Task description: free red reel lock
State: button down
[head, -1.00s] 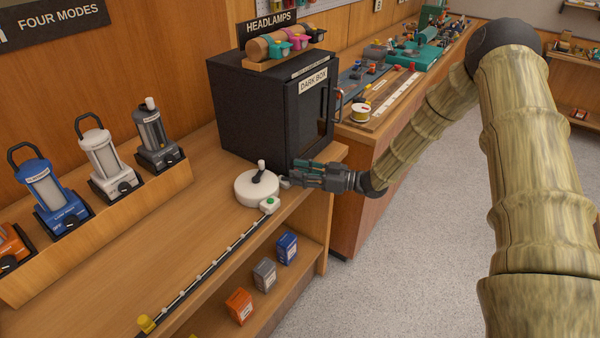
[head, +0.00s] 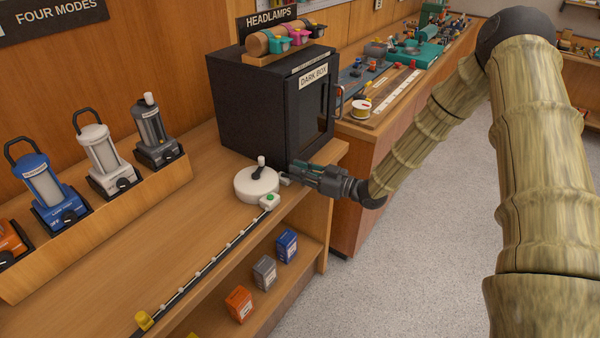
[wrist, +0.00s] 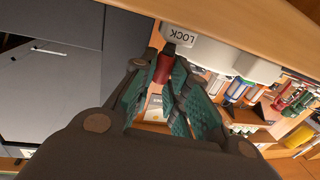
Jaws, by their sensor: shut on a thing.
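The white round reel (head: 257,186) sits on the wooden counter beside the dark box, with a dark crank and white knob on top. A white block marked LOCK (wrist: 190,45) shows at the top of the wrist view. The small red lock (wrist: 164,69) sticks out from it. My gripper (head: 290,172) is at the reel's right side, by the counter's edge. In the wrist view my gripper (wrist: 160,75) has its green-padded fingers around the red lock and is shut on it. The lock cannot be made out in the head view.
The black dark box (head: 265,105) stands close behind my gripper. Lanterns stand at left; small boxes sit on the shelf below. The floor (head: 390,280) at right is clear.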

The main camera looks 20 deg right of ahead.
jog(key=m+t+h+b, duration=0.1)
jog(key=h, duration=0.1)
jog(key=s+a+m+t+h+b, duration=0.1)
jog(key=m, duration=0.1)
jog(key=m+t+h+b, duration=0.1)
jog(key=t+h, duration=0.1)
jog(key=shift+s+a+f+h, duration=0.2)
jog(key=shift+s+a+h, duration=0.1)
jog(key=m+h+b, duration=0.1)
jog(key=a+m+t+h, duration=0.1)
jog(key=h, duration=0.1)
jog(key=m+h+b, duration=0.1)
jog(key=shift+s+a+t+h+b, duration=0.2)
jog(key=shift+s+t+h+b, duration=0.1)
jog(key=shift+h+b, duration=0.1)
jog(key=shift+a+r+m+h+b, duration=0.1)
jog(key=shift+a+m+h+b, duration=0.15)
jog(key=shift+m+h, duration=0.4)
jog(key=shift+a+r+m+h+b, duration=0.1)
jog(key=shift+m+h+b, duration=0.1)
jog(key=shift+m+h, duration=0.45)
jog(key=shift+r+h, duration=0.1)
jog(key=shift+h, duration=0.3)
jog(key=c, duration=1.4)
grip_release()
jog(key=shift+w, duration=0.1)
jog(key=shift+s+a, duration=0.15)
jog(key=shift+s, duration=3.95)
